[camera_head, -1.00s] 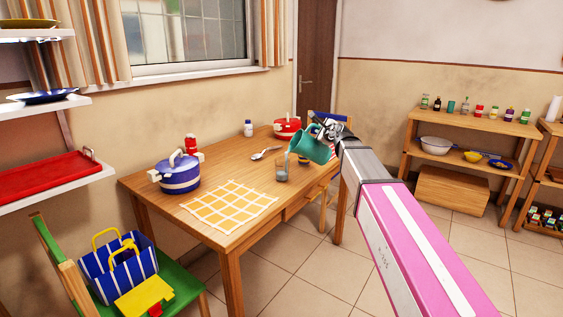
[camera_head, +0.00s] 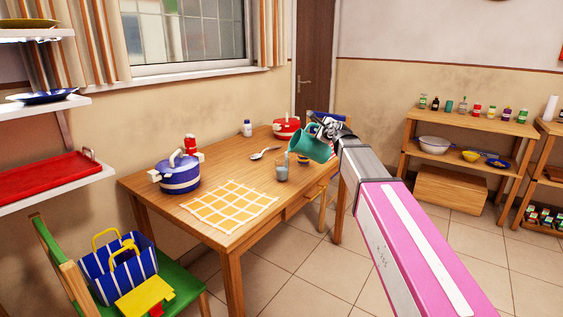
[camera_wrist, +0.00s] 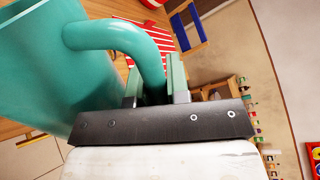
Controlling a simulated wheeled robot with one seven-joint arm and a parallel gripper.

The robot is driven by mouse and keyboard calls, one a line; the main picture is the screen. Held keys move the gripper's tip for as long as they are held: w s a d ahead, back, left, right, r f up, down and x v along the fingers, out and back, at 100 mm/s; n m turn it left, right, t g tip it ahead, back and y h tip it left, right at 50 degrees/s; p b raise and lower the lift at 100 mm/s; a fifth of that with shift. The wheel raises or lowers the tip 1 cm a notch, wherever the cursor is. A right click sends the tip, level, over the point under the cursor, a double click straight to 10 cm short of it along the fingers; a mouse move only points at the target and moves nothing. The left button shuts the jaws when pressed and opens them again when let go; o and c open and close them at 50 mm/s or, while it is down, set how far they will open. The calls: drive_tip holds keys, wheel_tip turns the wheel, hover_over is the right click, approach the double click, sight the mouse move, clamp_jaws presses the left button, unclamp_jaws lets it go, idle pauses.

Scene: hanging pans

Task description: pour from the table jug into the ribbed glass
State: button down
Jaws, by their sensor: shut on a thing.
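The teal jug (camera_head: 309,146) is held above the table's right part, tilted with its mouth down to the left. My gripper (camera_head: 328,130) is shut on the jug's handle; in the wrist view my gripper's fingers (camera_wrist: 156,88) close on the teal handle (camera_wrist: 128,38). The glass (camera_head: 282,173) stands upright on the table below and left of the jug's mouth. It looks greyish and filled to a fair height; its ribs are too small to make out. A thin pale stream (camera_head: 287,158) shows between the jug's lip and the glass.
On the wooden table (camera_head: 237,170) are a blue striped pot (camera_head: 179,174), a red pot (camera_head: 286,128), a spoon (camera_head: 264,153), a small white bottle (camera_head: 247,128) and a checked mat (camera_head: 230,205).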

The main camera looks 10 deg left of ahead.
drive_tip(key=shift+s+a+r, duration=0.1)
drive_tip(key=shift+a+r, duration=0.1)
drive_tip(key=shift+r, duration=0.15)
idle(1.0)
